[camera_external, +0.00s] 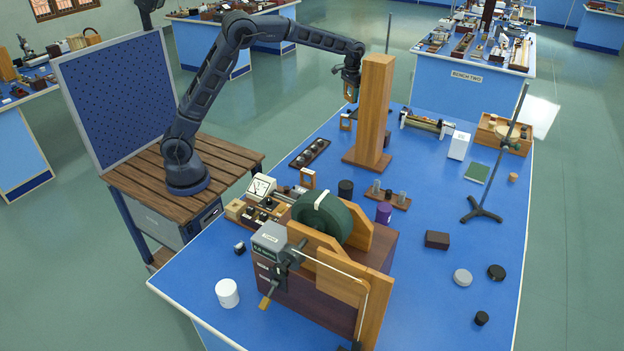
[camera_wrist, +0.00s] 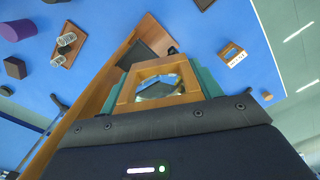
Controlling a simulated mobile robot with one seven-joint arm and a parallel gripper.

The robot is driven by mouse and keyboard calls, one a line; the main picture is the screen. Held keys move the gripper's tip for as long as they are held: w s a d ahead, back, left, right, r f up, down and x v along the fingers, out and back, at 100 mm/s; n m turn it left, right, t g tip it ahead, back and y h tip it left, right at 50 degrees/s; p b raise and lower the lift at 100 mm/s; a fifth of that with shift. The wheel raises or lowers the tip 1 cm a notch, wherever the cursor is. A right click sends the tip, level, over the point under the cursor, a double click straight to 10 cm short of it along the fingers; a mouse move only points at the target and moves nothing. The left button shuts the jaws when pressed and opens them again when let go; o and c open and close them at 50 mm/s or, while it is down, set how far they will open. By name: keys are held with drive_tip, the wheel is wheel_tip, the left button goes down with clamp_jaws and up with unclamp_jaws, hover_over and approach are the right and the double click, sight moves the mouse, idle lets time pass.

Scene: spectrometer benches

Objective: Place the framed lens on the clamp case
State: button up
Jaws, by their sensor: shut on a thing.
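My gripper (camera_external: 350,88) is raised beside the tall wooden post, above the far left part of the blue bench. It is shut on a square wooden framed lens, which the wrist view shows clearly (camera_wrist: 137,97) between greenish fingers. The lens is held clear of the bench. A small dark brown box (camera_external: 437,240) lies on the right half of the bench; it also shows in the wrist view (camera_wrist: 15,68). I cannot tell for certain whether this box is the clamp case. A dark flat surface (camera_wrist: 155,40) shows just beyond the held frame, partly hidden by it.
The tall wooden post (camera_external: 375,105) stands close to my gripper.

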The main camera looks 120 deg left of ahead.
drive_tip(key=w+a+f+n, duration=0.1)
drive_tip(key=a+f+n, duration=0.15)
drive_tip(key=a, duration=0.75)
drive_tip(key=w+a+f+n, duration=0.1)
drive_tip(key=a+n, duration=0.3)
drive_tip(key=a, duration=0.7)
drive_tip(key=f, duration=2)
drive_tip(key=shift+s+d, duration=0.15)
drive_tip(key=shift+s, duration=0.05)
drive_tip(key=shift+f, duration=0.15)
drive_tip(key=o, duration=1)
drive_tip(key=shift+r, duration=6.1)
